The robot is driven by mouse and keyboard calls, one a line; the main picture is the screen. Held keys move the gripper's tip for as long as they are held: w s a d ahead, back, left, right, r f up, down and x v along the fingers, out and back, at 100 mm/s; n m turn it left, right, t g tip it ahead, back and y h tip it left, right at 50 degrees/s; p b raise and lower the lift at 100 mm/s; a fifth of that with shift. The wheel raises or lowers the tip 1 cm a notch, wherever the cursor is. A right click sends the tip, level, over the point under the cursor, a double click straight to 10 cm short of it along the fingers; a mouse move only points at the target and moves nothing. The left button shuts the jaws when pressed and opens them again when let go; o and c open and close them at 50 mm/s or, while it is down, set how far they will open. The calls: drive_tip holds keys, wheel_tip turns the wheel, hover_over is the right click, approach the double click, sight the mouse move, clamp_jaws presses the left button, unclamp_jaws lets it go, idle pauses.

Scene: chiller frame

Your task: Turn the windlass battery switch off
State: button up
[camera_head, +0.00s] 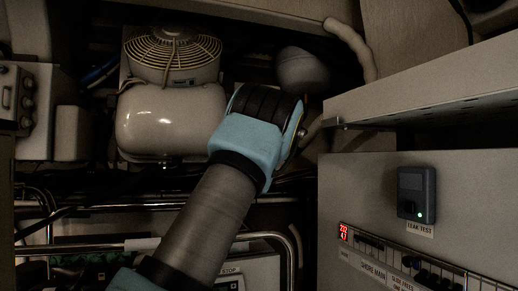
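No switch that I can read as the windlass battery switch shows in the head view. My arm rises from the bottom centre and ends in a light blue joint with a black ribbed cap, in front of the machinery. The fingers of my gripper do not show, so its opening is hidden.
A grey panel on the right (360,185) carries a dark box with a green light (416,194) labelled LEAK TEST, a red display (343,232) and a row of small switches (400,258). A cream tank (165,120) sits under a caged fan (173,55). Metal pipes (100,248) run lower left.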

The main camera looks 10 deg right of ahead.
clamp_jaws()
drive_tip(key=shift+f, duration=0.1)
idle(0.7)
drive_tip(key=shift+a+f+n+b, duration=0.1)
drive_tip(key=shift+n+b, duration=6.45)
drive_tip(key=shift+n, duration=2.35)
